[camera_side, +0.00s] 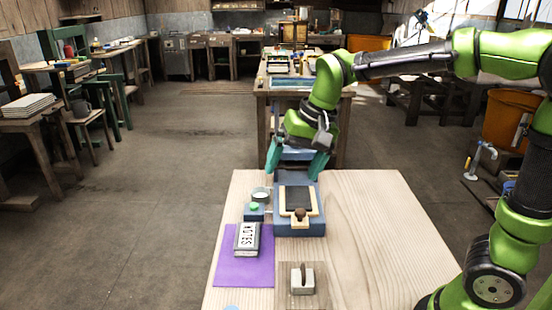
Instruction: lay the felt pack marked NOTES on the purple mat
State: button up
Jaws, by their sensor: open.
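The felt pack marked NOTES (246,239) has a white label on top and dark sides. It lies flat on the far part of the purple mat (243,273), at or close to the mat's far edge. The lettering runs along its length. My gripper (297,163) is open, with its teal fingers spread wide. It is up over the far end of the table, beyond and to the right of the pack, and apart from it. Nothing shows between the fingers.
A blue stand (314,229) with a dark, cream-framed mould (298,200) is to the mat's right. A small blue block with a green top (254,209) and a round tin (260,194) are beyond the pack. A handled block (302,281) is nearer. The table's right side is clear.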

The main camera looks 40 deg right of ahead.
jog(key=s+d+n+t, duration=0.2)
jog(key=s+t, duration=0.2)
jog(key=s, duration=1)
jog(key=shift+n, duration=0.3)
